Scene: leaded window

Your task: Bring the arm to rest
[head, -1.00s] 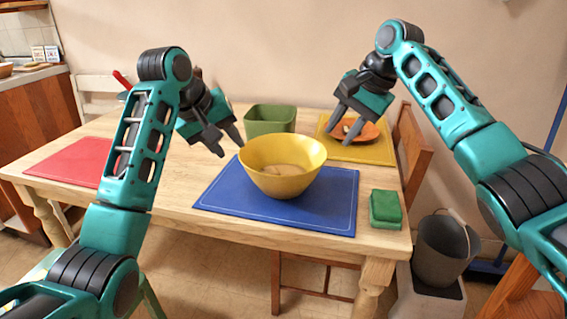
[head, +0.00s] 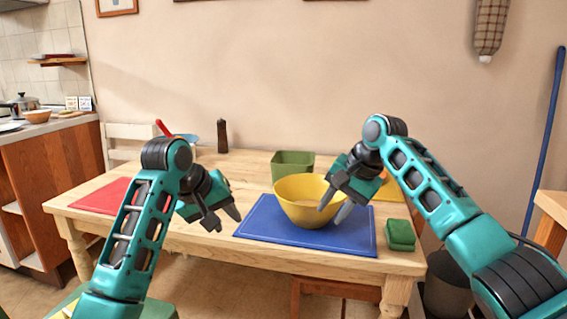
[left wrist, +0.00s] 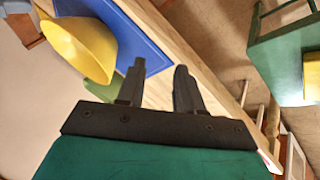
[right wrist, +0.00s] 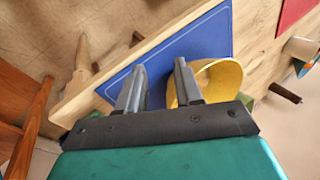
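My left gripper (head: 224,218) is open and empty in the head view, held above the table's front part, left of the blue mat. Its two fingers stand apart in the left wrist view (left wrist: 158,85). My right gripper (head: 334,210) is open and empty, in front of the right side of the yellow bowl (head: 290,206). Its fingers stand apart in the right wrist view (right wrist: 157,85), with the blue mat (head: 262,234) beyond them. I cannot tell whether the right fingers touch the bowl.
The wooden table (head: 225,170) also holds a green container (head: 293,160), a green sponge (head: 400,235), a red mat (head: 98,197), a dark pepper mill (head: 222,136) and a yellow mat (head: 388,190), partly hidden by my right arm. A grey bucket (head: 447,290) stands at the right.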

